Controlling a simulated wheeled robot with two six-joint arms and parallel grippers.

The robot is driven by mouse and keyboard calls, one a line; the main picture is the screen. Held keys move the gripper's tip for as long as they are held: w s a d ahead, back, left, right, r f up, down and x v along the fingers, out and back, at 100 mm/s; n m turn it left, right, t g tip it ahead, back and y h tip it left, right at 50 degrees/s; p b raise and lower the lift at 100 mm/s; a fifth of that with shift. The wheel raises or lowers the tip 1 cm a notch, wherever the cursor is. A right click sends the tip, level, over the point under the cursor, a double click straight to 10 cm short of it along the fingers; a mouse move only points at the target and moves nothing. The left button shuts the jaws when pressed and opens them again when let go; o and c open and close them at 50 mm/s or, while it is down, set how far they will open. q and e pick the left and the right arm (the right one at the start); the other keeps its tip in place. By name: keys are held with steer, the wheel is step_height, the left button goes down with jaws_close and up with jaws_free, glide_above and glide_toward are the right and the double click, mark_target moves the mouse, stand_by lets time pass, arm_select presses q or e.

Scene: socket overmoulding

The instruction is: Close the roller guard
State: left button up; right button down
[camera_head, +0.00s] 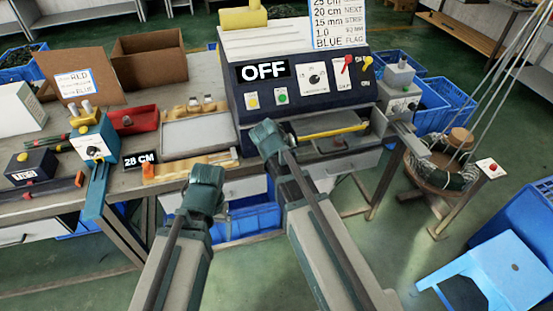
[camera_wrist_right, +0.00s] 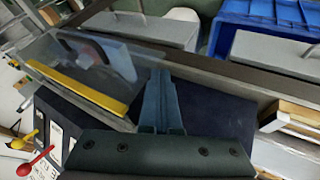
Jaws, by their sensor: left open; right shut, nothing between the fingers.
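The machine (camera_head: 300,85) has a dark front panel with an OFF display. The roller guard shows as a yellow bar (camera_head: 335,131) low on the machine front; in the right wrist view it is a clear panel with a yellow edge bar (camera_wrist_right: 92,88). Its exact angle is hard to tell. My right gripper (camera_head: 266,136) is at the machine's front, left of the yellow bar. In the right wrist view its shut, empty fingers (camera_wrist_right: 160,90) are beside the clear panel's edge; contact cannot be told. My left gripper (camera_head: 204,188) is open and empty in front of the bench.
A grey tray (camera_head: 200,133), a red bin (camera_head: 134,119) and a blue device (camera_head: 96,143) with a dial stand on the bench to the left. A grey box device (camera_head: 398,92) stands right of the machine. A blue stool (camera_head: 500,270) is on the floor at right.

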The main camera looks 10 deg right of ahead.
mark_target(318, 148)
steer(key=d, duration=0.9)
steer(key=shift+w+d, duration=0.1)
steer(key=shift+w, duration=0.05)
steer(key=shift+d+r, duration=0.1)
steer(key=shift+d, duration=0.1)
steer(key=shift+d, duration=0.1)
arm_select(q)
steer(key=shift+a, duration=0.15)
